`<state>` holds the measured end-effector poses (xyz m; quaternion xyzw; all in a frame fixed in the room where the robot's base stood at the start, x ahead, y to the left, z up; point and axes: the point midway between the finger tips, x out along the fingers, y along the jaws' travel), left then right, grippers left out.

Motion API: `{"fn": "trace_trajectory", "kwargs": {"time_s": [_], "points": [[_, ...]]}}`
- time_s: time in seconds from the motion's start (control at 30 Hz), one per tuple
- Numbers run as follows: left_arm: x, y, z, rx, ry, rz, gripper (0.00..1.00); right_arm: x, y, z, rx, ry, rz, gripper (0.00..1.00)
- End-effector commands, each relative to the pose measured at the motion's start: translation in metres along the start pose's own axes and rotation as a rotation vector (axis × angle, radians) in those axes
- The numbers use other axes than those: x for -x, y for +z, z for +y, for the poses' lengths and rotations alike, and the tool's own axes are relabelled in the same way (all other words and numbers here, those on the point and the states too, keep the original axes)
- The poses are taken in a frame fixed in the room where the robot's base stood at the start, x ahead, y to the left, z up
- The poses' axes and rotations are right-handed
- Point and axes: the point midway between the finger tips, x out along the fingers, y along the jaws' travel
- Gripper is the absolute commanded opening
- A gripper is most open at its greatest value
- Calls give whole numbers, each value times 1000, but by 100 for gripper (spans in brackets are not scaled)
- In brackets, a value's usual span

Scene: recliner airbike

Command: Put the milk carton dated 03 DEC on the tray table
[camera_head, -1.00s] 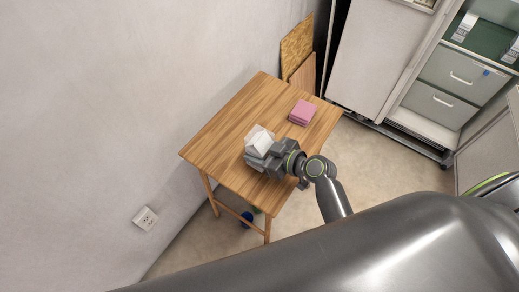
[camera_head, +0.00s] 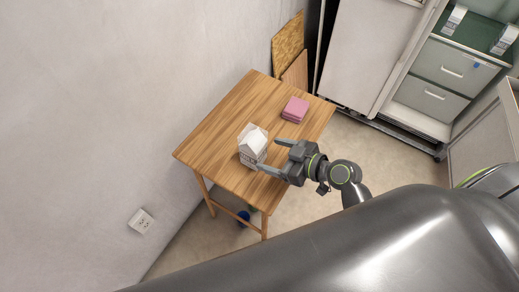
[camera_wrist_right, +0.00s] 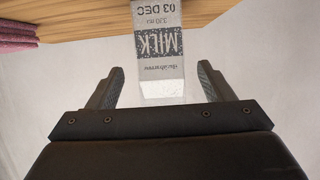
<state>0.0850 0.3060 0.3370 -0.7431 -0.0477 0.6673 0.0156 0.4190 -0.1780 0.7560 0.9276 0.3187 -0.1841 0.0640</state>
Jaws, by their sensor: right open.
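The milk carton (camera_head: 253,145) is white with a gabled top and stands upright on the wooden tray table (camera_head: 225,130). In the right wrist view the carton (camera_wrist_right: 158,45) shows the print "MILK" and "03 DEC", upside down in the picture. My right gripper (camera_head: 268,156) is open, just to the right of the carton in the head view, its fingers pointing at it. In the wrist view the open fingers (camera_wrist_right: 160,85) have an empty gap in front of the carton. My left gripper is not in view.
A stack of pink pads (camera_head: 295,109) lies on the table toward the back right; it also shows in the wrist view (camera_wrist_right: 18,35). A wall runs along the left. A cabinet with drawers (camera_head: 440,85) stands at the back right.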

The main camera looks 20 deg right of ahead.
Motion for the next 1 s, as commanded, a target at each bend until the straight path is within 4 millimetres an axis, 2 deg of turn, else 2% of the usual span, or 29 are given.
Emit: {"fn": "trace_trajectory", "kwargs": {"time_s": [0.1, 0.3, 1.0], "points": [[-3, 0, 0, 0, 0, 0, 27, 23, 1, 0, 4, -1, -3, 74], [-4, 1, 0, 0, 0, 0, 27, 42, 1, 0, 0, -1, -1, 74], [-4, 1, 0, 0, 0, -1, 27, 46, 1, -2, -2, -2, -11, 74]]}}
